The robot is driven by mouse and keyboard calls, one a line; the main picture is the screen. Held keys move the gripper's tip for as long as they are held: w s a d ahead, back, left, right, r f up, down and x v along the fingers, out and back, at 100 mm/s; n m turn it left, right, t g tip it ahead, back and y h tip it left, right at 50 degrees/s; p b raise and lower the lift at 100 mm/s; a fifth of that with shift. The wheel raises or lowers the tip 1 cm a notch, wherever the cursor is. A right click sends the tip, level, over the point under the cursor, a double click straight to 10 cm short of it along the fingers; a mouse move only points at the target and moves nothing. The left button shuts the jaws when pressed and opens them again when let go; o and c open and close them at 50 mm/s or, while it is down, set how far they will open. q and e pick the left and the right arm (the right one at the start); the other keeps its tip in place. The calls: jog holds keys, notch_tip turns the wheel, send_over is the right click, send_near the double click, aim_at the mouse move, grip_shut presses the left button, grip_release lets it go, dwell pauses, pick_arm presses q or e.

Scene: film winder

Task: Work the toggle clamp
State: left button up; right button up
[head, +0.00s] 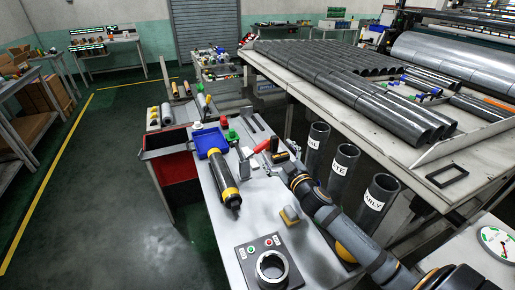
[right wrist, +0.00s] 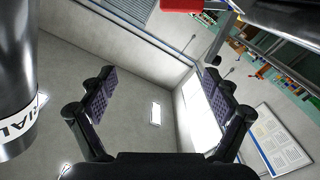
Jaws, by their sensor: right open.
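The toggle clamp appears to be the small fitting with a red handle (head: 262,146) on the grey bench, in the middle of the head view. My right gripper (head: 279,158) is right beside this handle; whether they touch is not clear. In the right wrist view the two fingers of my right gripper (right wrist: 158,88) stand wide apart with nothing between them. A red part (right wrist: 184,5), likely the handle, shows at the top edge of that view, outside the fingers. The clamp's base is partly hidden. My left gripper is not in view.
Three labelled dark tubes (head: 341,172) stand right of my right arm; one tube (right wrist: 15,80) is close at the left of the wrist view. A yellow-black cylinder (head: 224,178), a blue tray (head: 209,141) and a button box (head: 268,265) occupy the bench.

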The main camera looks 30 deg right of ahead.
jog(key=b, duration=0.6)
send_near(262, 148)
jog(key=s, duration=0.2)
jog(key=w+p, duration=0.1)
jog(key=w, duration=0.6)
jog(key=w+p, duration=0.1)
jog(key=w, duration=0.2)
jog(key=shift+w+d+p, duration=0.15)
jog(key=shift+d+p, duration=0.2)
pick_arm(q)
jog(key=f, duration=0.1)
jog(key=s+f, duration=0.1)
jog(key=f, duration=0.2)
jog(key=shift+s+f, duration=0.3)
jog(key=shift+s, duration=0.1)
pick_arm(e)
jog(key=c, duration=1.7)
jog(key=shift+r, duration=0.1)
